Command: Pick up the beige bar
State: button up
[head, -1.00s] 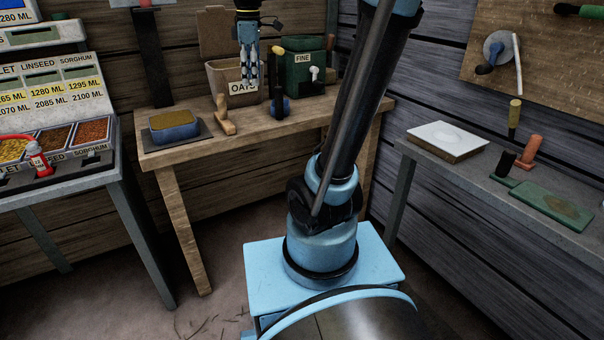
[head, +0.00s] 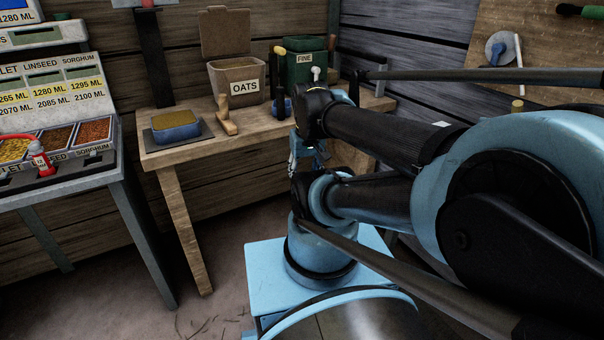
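I cannot tell for sure which thing is the beige bar. A tan wooden piece (head: 226,116) stands on the wooden table, in front of the oats bin. A pale narrow stick (head: 518,57) is on the board at the upper right. My gripper (head: 300,163) hangs low in front of the table's right part, below the tabletop and apart from the tan piece. It is small and partly covered by my arm, so its fingers and anything between them are unclear.
On the wooden table (head: 190,152) are a blue tub (head: 176,132) on a dark mat, the oats bin (head: 237,90) and a green bin (head: 303,68). A feed counter (head: 85,180) stands at left. My arm hides most of the right bench.

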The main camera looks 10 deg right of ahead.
aim_at(223, 117)
jog(key=z, duration=1.5)
jog(key=k, duration=1.15)
jog(key=u, duration=0.9)
